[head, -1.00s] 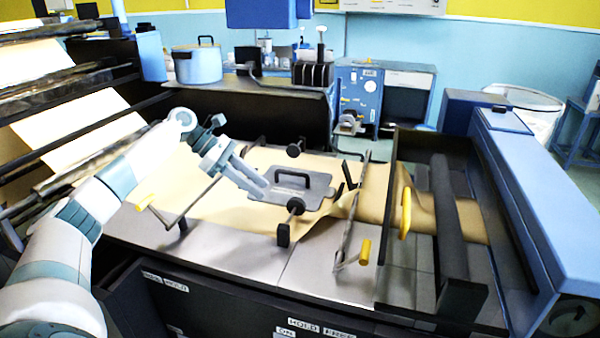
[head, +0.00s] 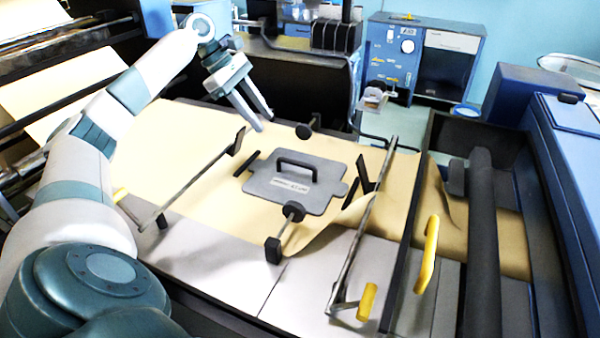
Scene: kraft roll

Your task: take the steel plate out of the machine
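The steel plate (head: 268,188) is a flat grey plate with a black bar handle (head: 296,165) and a small label. It lies flat on the brown kraft paper (head: 190,150) in the middle of the machine bed. My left gripper (head: 264,123) is above the paper, behind and to the left of the plate. Its two fingers are apart with nothing between them, and it does not touch the plate. My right gripper is not in view.
Black stops and posts (head: 273,250) stand close around the plate. A steel bar (head: 362,222) with a yellow grip (head: 367,301) crosses the paper to its right. A second yellow handle (head: 427,255) and a dark roller (head: 483,240) are farther right. Bare grey bed lies in front.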

